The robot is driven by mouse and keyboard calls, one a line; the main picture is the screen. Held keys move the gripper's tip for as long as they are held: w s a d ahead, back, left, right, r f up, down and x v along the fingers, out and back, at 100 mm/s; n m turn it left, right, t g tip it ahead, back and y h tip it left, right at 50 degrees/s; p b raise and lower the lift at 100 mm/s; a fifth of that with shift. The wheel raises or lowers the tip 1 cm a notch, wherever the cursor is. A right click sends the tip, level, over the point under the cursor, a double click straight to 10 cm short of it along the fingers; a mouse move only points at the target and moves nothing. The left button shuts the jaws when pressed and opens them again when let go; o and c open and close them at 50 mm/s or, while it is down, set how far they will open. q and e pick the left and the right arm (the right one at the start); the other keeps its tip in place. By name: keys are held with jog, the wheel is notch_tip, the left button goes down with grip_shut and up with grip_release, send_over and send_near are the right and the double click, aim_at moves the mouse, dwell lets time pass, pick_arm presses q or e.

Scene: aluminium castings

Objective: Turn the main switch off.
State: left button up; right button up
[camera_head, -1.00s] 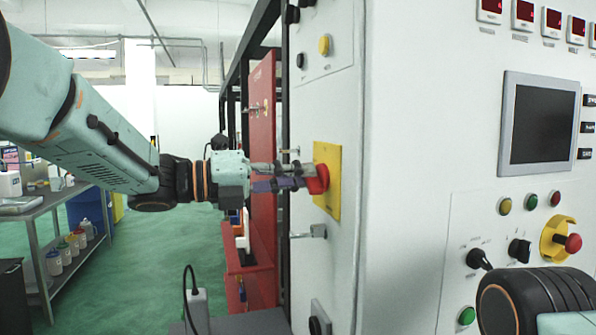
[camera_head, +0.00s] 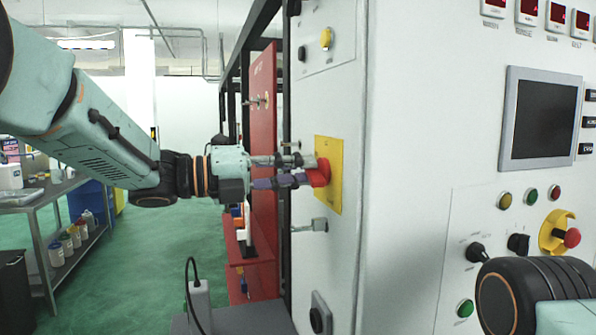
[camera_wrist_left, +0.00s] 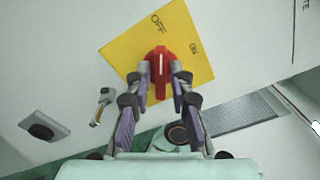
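The main switch is a red rotary knob (camera_head: 322,173) on a yellow plate (camera_head: 333,198), mounted on the side of the grey cabinet. In the left wrist view the knob (camera_wrist_left: 161,63) has a white line pointing up, roughly towards the word OFF on the yellow plate (camera_wrist_left: 200,65); ON is printed further right. My left gripper (camera_head: 316,171) reaches the knob from the left. Its two fingertips (camera_wrist_left: 161,76) lie against both sides of the knob, partly hiding it. My right gripper is out of view; only a right arm link shows at the lower right.
The cabinet front carries a dark screen (camera_head: 541,120), several buttons and a red emergency button (camera_head: 572,238). A small metal latch (camera_head: 310,225) sticks out below the yellow plate. A red panel (camera_head: 263,150) stands behind the gripper. A shelf table (camera_head: 50,197) is at left.

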pick_arm(q)
jog(key=shift+o, duration=0.9)
jog(key=shift+a, duration=0.1)
jog(key=v, duration=1.2)
